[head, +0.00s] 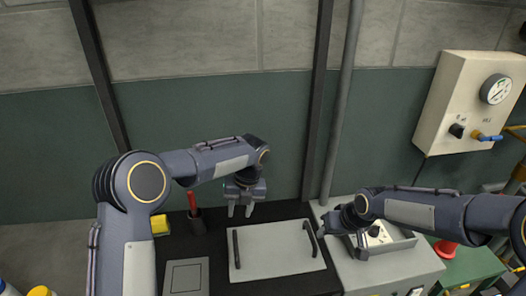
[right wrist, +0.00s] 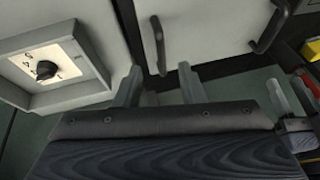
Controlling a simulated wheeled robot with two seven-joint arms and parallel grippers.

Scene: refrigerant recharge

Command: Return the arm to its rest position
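My left gripper (head: 240,211) hangs fingers down over the back of the dark worktop, behind the grey panel with two black handles (head: 272,250). Its two fingers are apart with nothing between them. My right arm comes in from the right, and its gripper (head: 326,229) is near the right handle, left of the grey unit with a dial (head: 378,234). In the right wrist view my right gripper (right wrist: 160,72) has its fingers spread and empty. There the dial unit (right wrist: 60,62) is at left and the handled panel (right wrist: 205,25) at the top.
A cream wall box (head: 450,100) with a gauge and a blue-handled valve (head: 487,137) is at the upper right. A dark cup with a red-handled tool (head: 194,212), a yellow item (head: 160,225) and a grey plate (head: 186,277) are at left. A red item (head: 445,248) sits on a green surface.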

